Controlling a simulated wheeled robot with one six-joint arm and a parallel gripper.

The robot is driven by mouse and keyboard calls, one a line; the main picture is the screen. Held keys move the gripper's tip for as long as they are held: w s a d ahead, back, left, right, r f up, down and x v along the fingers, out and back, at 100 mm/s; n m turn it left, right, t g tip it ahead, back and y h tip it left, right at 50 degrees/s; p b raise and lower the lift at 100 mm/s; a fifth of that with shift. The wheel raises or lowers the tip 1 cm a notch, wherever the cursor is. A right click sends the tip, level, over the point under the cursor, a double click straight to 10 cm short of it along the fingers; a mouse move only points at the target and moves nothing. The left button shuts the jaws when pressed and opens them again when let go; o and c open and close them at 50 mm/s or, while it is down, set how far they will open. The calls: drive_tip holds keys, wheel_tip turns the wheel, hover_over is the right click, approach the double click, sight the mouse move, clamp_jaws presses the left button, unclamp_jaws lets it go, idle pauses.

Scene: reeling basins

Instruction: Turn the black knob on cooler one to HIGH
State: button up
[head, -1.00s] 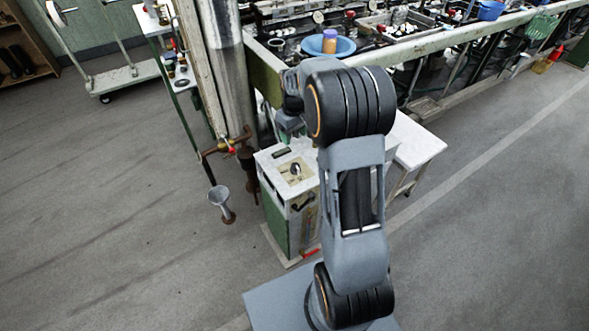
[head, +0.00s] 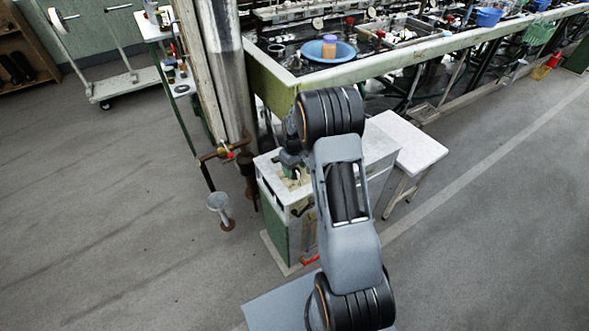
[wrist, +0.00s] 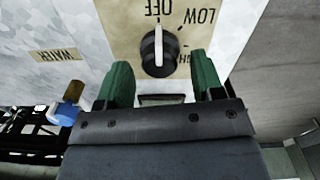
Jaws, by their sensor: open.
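The black knob (wrist: 158,52) sits on a tan dial plate (wrist: 118,22) in the wrist view. The plate reads OFF, LOW and a partly hidden HIGH, all upside down. The knob's white mark points up toward OFF. My gripper (wrist: 160,64) is open, its two green fingers on either side of the knob's lower part in the picture, with visible gaps; contact is not seen. In the head view the cooler (head: 274,218) is a box with a white top and green side. My gripper (head: 290,160) is over its top there and hides the knob.
A metal column (head: 222,75) with a brass valve and a grey funnel (head: 219,204) stands close left of the cooler. A white stool (head: 412,143) is at its right. The basin bench (head: 400,68) runs behind.

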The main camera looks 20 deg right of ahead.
drive_tip(key=shift+f, duration=0.35)
drive_tip(key=c, duration=0.9)
